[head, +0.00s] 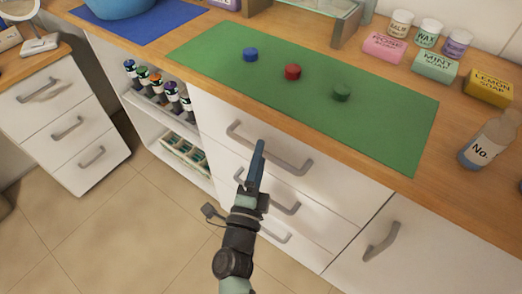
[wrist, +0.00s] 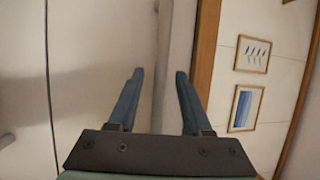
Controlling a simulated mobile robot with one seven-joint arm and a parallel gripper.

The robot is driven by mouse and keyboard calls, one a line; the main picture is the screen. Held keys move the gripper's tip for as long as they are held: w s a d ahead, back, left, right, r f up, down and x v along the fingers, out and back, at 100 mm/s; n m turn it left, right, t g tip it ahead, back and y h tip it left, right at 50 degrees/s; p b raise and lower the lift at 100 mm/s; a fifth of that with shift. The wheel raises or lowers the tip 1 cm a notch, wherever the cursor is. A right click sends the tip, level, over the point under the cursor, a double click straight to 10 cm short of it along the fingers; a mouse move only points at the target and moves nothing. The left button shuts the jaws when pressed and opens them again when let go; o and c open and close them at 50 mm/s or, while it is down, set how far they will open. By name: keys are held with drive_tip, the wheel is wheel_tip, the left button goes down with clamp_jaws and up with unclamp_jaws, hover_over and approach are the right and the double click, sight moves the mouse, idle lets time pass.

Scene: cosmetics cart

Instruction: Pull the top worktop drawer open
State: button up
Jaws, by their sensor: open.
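The top worktop drawer (head: 318,188) is a white front under the wooden worktop, flush with the cabinet, so it looks shut. Its grey bar handle (head: 285,156) runs across the front in the head view. My gripper (head: 259,150) is in front of this drawer, its fingers overlapping the left part of the handle in the picture. In the wrist view my gripper (wrist: 160,75) has its two blue fingers apart with nothing seen held between them.
Two lower drawers with handles (head: 283,205) sit below, and a cupboard door with a handle (head: 381,242) is at right. Open shelves with bottles (head: 157,85) are at left. A green mat (head: 240,75) with three round caps covers the worktop (head: 455,105). The tiled floor (head: 120,235) is clear.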

drive_tip(key=shift+w+d+r, duration=0.15)
drive_tip(key=shift+w, duration=0.55)
clamp_jaws()
idle(1.0)
